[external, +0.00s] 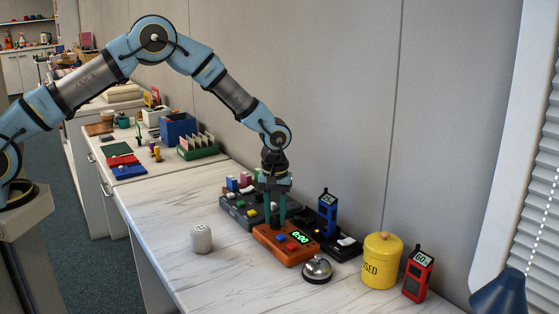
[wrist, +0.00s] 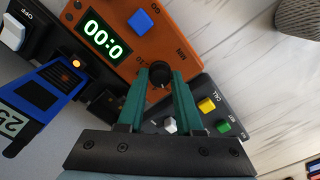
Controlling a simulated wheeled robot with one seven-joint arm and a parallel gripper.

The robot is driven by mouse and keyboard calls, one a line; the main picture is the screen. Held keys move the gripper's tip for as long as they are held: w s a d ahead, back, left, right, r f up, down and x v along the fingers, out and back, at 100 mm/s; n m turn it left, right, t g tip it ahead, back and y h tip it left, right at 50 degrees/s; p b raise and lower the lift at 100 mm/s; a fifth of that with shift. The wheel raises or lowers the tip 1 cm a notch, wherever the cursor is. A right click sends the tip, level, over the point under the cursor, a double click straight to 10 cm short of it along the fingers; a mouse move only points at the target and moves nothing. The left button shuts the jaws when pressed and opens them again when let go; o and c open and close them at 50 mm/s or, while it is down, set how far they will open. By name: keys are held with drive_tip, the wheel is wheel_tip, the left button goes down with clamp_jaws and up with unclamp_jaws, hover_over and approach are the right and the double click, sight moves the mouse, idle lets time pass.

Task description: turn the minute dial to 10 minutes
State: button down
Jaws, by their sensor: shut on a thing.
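The minute dial (wrist: 158,77) is a small black knob on an orange timer box (external: 266,236). In the external view the fingers hide the dial. Printing beside the dial shows in the wrist view, but the dial's pointer is hard to make out.
A dark panel (external: 237,214) with coloured buttons stands behind the box. A blue device (external: 327,214) stands upright on a black base. A silver bell (external: 317,268), a yellow canister (external: 382,262) and a red meter (external: 417,275) are to the right. A pale cylinder (external: 201,239) stands left; counter around it is clear.

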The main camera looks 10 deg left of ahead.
drive_tip(key=shift+m, duration=0.3)
drive_tip(key=m+b, duration=0.1)
drive_tip(key=m, duration=0.1)
drive_tip(key=shift+f+m, duration=0.1)
drive_tip(key=shift+m, duration=0.2)
drive_tip(key=m+b, duration=0.1)
drive_tip(key=m, duration=0.2)
drive_tip(key=shift+m+b, duration=0.3)
drive_tip(key=m, duration=0.3)
drive_tip(key=shift+m+b, duration=0.3)
drive_tip(key=shift+b, duration=0.05)
drive_tip(key=m, duration=0.3)
drive_tip(key=shift+m, duration=0.3)
drive_tip(key=m, duration=1.3)
